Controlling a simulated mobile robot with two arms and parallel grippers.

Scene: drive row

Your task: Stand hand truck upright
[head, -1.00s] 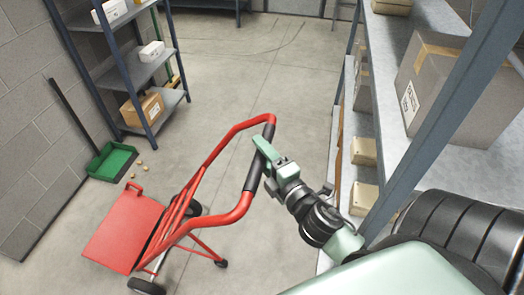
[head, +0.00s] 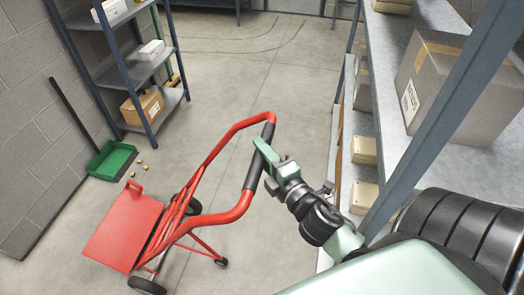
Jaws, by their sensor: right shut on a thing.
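The red hand truck (head: 205,165) stands on the concrete floor in the middle left of the head view, its frame leaning toward me. Its red toe plate (head: 124,231) points to the left, and black wheels (head: 148,286) show below. The handle has a black grip section (head: 257,165) on its near right side. My right gripper (head: 264,155) comes in from the right and is shut on this black grip of the handle. One finger shows; the other is hidden by the grip. My left gripper is out of view.
A shelf rack with boxes (head: 445,85) runs close along the right. Another rack (head: 140,68) stands at the back left. A green dustpan (head: 112,160) and small crumbs (head: 141,163) lie by the left wall. The floor behind the hand truck (head: 260,65) is clear.

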